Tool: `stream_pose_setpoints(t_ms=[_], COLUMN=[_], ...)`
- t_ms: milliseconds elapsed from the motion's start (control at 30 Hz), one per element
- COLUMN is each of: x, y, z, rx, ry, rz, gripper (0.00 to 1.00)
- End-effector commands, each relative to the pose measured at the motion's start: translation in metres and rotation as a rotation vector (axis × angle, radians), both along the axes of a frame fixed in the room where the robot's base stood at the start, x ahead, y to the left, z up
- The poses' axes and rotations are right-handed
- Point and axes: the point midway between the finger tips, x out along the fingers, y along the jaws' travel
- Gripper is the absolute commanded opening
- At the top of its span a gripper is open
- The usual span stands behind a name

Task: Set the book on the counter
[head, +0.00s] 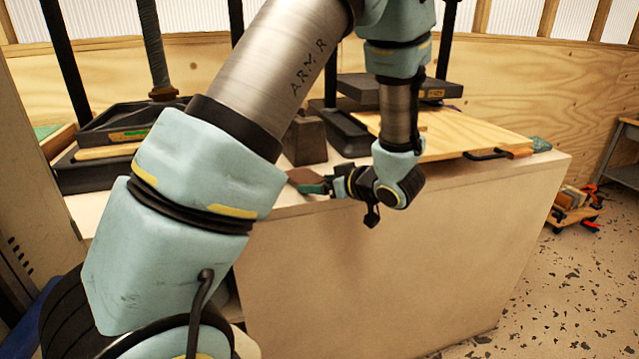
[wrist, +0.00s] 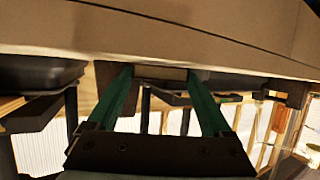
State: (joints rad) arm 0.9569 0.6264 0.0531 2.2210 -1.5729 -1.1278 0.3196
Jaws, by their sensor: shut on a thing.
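The book (head: 304,175) is a small reddish-brown shape at the front edge of the counter (head: 350,193), partly hidden behind my arm. My gripper (head: 316,186) has green fingers and is shut on the book. In the wrist view, the book's narrow edge (wrist: 160,73) spans the space between the two fingertips (wrist: 159,76), close to the pale counter (wrist: 180,35). I cannot tell whether the book touches the counter top.
A dark block (head: 305,141) stands just behind the book. Black presses (head: 100,130) stand at the back left, and another press has a dark plate (head: 400,90). A wooden board (head: 470,135) and a clamp (head: 500,153) lie to the right.

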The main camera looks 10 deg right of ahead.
Motion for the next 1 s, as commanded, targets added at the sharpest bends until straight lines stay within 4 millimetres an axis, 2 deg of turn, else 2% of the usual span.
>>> stream_pose_setpoints(t_ms=[233, 267, 400, 733, 867, 1000], x=[0.0, 0.0, 0.0, -0.001, -0.016, -0.04], y=[0.0, 0.0, 0.0, -0.001, -0.011, -0.025], z=[-0.004, -0.004, -0.003, 0.002, 0.008, 0.019], rx=[0.0, 0.0, -0.001, -0.001, -0.004, -0.004], ry=[0.0, 0.0, 0.0, -0.001, -0.001, -0.001], rz=[0.0, 0.0, 0.0, -0.001, -0.005, -0.006], gripper=[0.26, 0.85, 1.0, 1.0, 1.0, 1.0])
